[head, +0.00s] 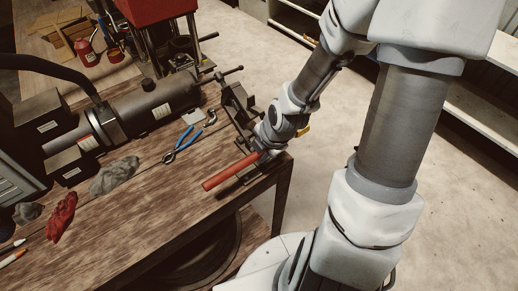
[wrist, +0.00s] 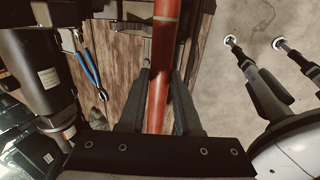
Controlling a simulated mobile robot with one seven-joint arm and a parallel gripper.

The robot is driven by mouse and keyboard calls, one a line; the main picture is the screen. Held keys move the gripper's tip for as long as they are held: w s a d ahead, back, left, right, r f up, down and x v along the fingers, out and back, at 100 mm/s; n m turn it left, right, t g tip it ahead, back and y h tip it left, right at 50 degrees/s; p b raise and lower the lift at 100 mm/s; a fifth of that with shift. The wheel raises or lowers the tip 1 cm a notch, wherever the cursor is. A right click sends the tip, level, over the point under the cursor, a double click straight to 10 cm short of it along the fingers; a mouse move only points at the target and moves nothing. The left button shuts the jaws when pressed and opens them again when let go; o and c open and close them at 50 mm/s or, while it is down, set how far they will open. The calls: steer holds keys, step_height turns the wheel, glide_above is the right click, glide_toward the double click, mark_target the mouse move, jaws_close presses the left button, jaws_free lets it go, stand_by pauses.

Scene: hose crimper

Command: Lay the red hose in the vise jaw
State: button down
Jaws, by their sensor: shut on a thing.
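The red hose (head: 228,173) is held near the front right corner of the workbench in the head view, its free end pointing to the lower left. My gripper (head: 264,149) hides its other end there. In the wrist view my gripper (wrist: 160,78) has a finger on each side of the hose (wrist: 158,110) and is shut on it. The hose runs on past the fingertips to the top of that view. The dark metal vise (head: 238,104) stands at the bench's right edge, just behind my gripper. My gripper and wrist partly cover the vise, and its jaw opening is not clear.
Blue-handled pliers (head: 180,147) lie on the wooden bench (head: 150,210) left of the hose. A large dark cylindrical machine (head: 150,108) stands behind them. A grey rag (head: 115,175) and red gloves (head: 62,216) lie at left. The bench's front middle is clear.

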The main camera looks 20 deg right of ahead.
steer(key=shift+f+b, duration=0.1)
steer(key=shift+b, duration=0.6)
steer(key=shift+w+a+f, duration=0.2)
steer(key=w+f+b, duration=0.1)
steer(key=w+b, duration=0.1)
steer(key=w+a+f+b, duration=0.1)
steer(key=w+f+b, duration=0.1)
steer(key=b, duration=0.1)
steer(key=w+a+f+b, duration=0.1)
steer(key=w+f+b, duration=0.1)
steer(key=w+b, duration=0.1)
steer(key=shift+a+f, duration=0.1)
steer(key=shift+f, duration=0.1)
steer(key=shift+w+f+b, duration=0.1)
steer(key=shift+f+b, duration=0.2)
steer(key=shift+f, duration=0.2)
steer(key=shift+f, duration=0.15)
stand_by(0.4)
steer(key=c, duration=0.5)
jaws_free()
